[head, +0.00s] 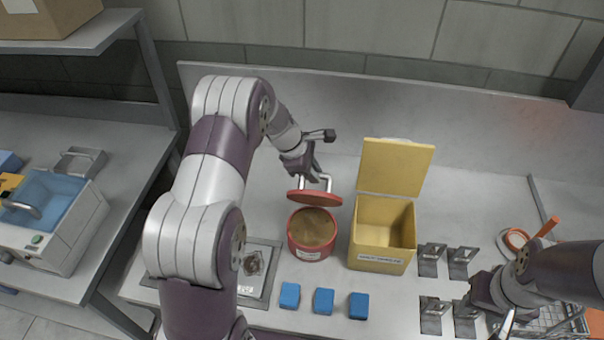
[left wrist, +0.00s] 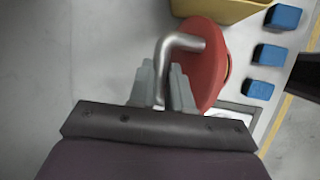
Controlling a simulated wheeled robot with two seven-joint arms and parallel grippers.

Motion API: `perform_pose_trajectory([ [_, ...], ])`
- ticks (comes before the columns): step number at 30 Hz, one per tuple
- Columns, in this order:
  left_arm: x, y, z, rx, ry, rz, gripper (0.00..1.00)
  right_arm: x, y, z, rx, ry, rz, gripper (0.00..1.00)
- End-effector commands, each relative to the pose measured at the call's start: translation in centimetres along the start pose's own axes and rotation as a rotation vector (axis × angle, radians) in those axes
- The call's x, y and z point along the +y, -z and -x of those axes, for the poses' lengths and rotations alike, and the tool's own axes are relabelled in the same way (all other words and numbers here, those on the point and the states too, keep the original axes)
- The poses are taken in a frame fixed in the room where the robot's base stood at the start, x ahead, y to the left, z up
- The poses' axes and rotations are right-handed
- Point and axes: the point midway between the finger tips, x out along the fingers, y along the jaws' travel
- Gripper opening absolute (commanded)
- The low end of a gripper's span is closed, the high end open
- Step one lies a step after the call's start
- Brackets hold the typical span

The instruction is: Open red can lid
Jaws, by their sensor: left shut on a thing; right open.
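The red can (head: 312,238) stands on the table with its top uncovered and a brown inside showing. Its red lid (head: 315,198) is off the can, held above its back rim and tilted. My left gripper (head: 318,178) is shut on the lid's bent metal handle. In the left wrist view the lid (left wrist: 205,70) hangs beyond the fingers (left wrist: 165,90), and the handle (left wrist: 172,48) runs between them. The lid hides most of the can there. My right gripper (head: 492,312) is at the lower right, open and away from the can.
A yellow box (head: 382,236) with its lid standing up is just right of the can. Several blue blocks (head: 323,301) lie in front. Metal brackets (head: 428,262) and a wire basket (head: 560,322) are at right. Bare table lies behind the can.

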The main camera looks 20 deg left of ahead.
Motion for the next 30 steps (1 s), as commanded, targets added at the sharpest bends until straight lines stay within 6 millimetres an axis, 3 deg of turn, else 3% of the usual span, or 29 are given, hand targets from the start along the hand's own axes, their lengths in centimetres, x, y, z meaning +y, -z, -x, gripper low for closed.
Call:
perform_pose_trajectory([
  [7,2.5,0.0,-1.1,0.003,0.006,0.008,0.0,0.0,0.1,0.7,0.0,0.0,0.0,0.43],
  [18,6.1,0.7,-2.7,0.003,0.001,0.006,0.0,0.0,0.0,0.3,0.0,0.0,0.0,0.43],
  [30,7.8,1.1,-3.5,0.002,-0.006,0.006,0.0,0.0,0.0,-0.1,0.0,0.0,0.0,0.43],
])
